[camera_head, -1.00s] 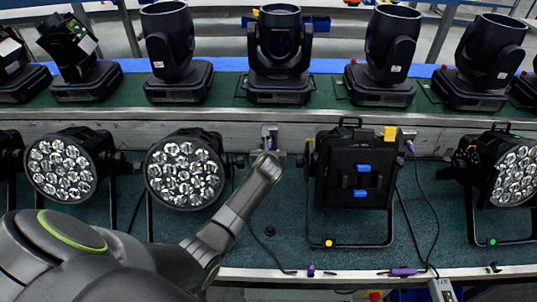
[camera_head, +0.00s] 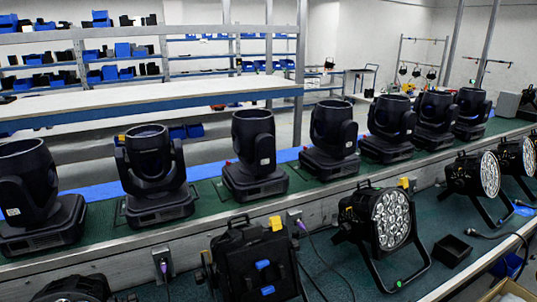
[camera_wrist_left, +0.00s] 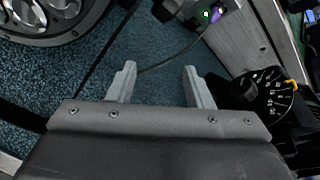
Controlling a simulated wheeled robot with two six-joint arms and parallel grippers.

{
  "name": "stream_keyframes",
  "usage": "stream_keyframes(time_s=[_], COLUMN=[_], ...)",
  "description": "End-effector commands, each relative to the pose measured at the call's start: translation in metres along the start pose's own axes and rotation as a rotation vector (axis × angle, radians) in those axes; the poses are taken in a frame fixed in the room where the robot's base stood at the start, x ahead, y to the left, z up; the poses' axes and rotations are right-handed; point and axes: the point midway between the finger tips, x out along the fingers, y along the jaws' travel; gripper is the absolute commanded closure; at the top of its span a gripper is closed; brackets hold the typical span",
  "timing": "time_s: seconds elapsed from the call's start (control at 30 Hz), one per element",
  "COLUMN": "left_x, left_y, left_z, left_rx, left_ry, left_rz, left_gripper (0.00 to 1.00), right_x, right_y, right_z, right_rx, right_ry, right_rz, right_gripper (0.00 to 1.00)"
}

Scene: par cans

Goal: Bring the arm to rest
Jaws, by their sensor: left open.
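My left gripper (camera_wrist_left: 160,88) shows in the left wrist view with its two grey fingers apart and nothing between them. Behind and below the fingers is the dark green bench surface. A black cable passes behind the gap between the fingers. A purple plug (camera_wrist_left: 215,14) with a green light beside it sits in a wall socket at the top. A par can (camera_wrist_left: 40,18) with round lenses is at the upper left, apart from the fingers. Neither of my arms shows in the head view.
In the head view, a square black case-like lamp (camera_head: 262,262) and a par can (camera_head: 392,218) stand on the lower bench. Moving-head lights (camera_head: 150,165) line the green upper shelf. A small black open box (camera_head: 453,250) lies at right. Storage racks (camera_head: 150,55) stand behind.

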Motion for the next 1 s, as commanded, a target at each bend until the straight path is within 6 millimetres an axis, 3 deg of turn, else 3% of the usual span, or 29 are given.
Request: stream_keyframes(time_s=[0.03, 0.2, 0.53, 0.7, 1.0], left_x=[-0.01, -0.044, -0.127, -0.169, -0.223], left_y=[0.017, 0.065, 0.143, 0.17, 0.197], left_z=[-0.004, -0.015, -0.034, -0.041, -0.047], left_rx=[-0.111, -0.503, -1.231, -1.541, -1.884], left_ry=[0.017, 0.062, 0.078, 0.048, -0.021], left_rz=[0.022, 0.108, 0.316, 0.424, 0.558], left_gripper=[0.54, 0.54, 0.54, 0.54, 0.54], right_x=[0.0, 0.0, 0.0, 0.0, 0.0], right_y=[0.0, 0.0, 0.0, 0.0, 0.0], right_z=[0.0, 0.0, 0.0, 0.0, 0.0], right_rx=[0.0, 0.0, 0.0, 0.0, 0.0], right_ry=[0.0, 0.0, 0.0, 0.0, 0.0], right_rz=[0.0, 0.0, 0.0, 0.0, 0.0], right_gripper=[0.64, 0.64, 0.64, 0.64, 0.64])
